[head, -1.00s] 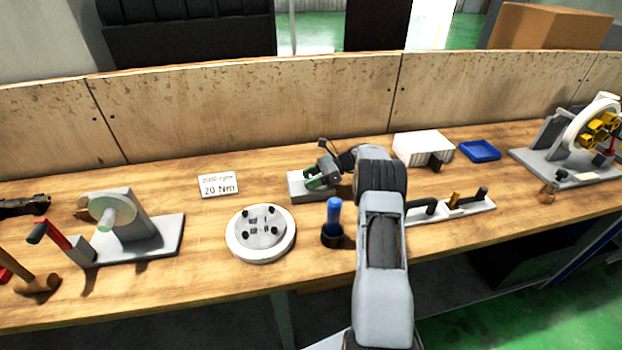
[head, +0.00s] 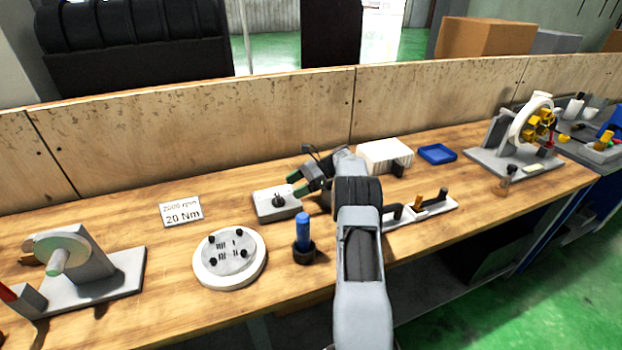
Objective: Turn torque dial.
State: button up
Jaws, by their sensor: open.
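A light grey block (head: 264,206) with a small black knob (head: 278,200) on top stands on the wooden bench; it may be the torque dial, but no marking is readable. My gripper (head: 297,184), with green fingertips, is open and empty. It is just up and right of the knob in the picture, apart from it as far as I can tell. A white sign (head: 180,211) reading "2000 rpm 20 Nm" lies to the left. A round white disc (head: 204,271) with several black studs and small dark marks sits in front of the block.
A blue-handled piece (head: 303,228) stands in a black holder in front of the block. A white ribbed box (head: 384,155), a blue tray (head: 437,154) and a grey rail with handles (head: 433,208) are to the right. A wooden back panel (head: 250,135) runs behind the bench.

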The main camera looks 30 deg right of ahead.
jog(key=v, duration=0.6)
jog(key=shift+d+r, duration=0.2)
jog(key=shift+d, duration=0.15)
jog(key=shift+s, duration=0.1)
